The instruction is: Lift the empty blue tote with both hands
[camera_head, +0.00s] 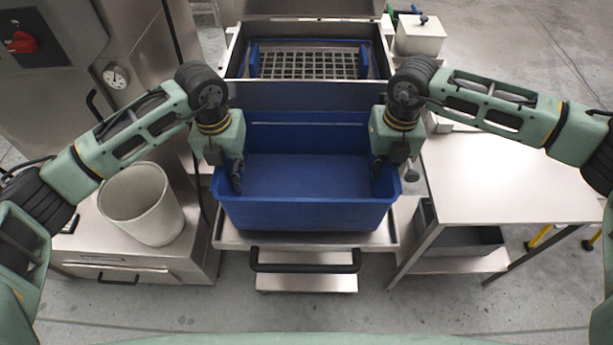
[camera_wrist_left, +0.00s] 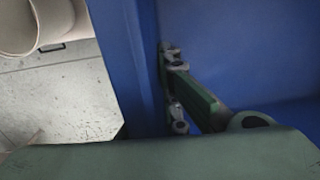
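The blue tote (camera_head: 308,214) is empty and looks level over a steel ledge in the middle of the head view. My left gripper (camera_head: 236,178) points down at the tote's left wall, with dark finger parts visible inside the tote. In the left wrist view, the gripper's finger (camera_wrist_left: 190,95) lies on the inner side of the blue wall (camera_wrist_left: 130,70). My right gripper (camera_head: 378,168) points down at the right wall, with finger parts visible inside. Any fingers outside the walls are hidden, so I cannot tell whether either gripper is clamped.
A machine with a grid (camera_head: 308,65) stands behind the tote. A black bar handle (camera_head: 305,260) projects in front. A white bin (camera_head: 142,204) stands on the left cabinet, and it also shows in the left wrist view (camera_wrist_left: 30,25). A steel table (camera_head: 510,180) is at right.

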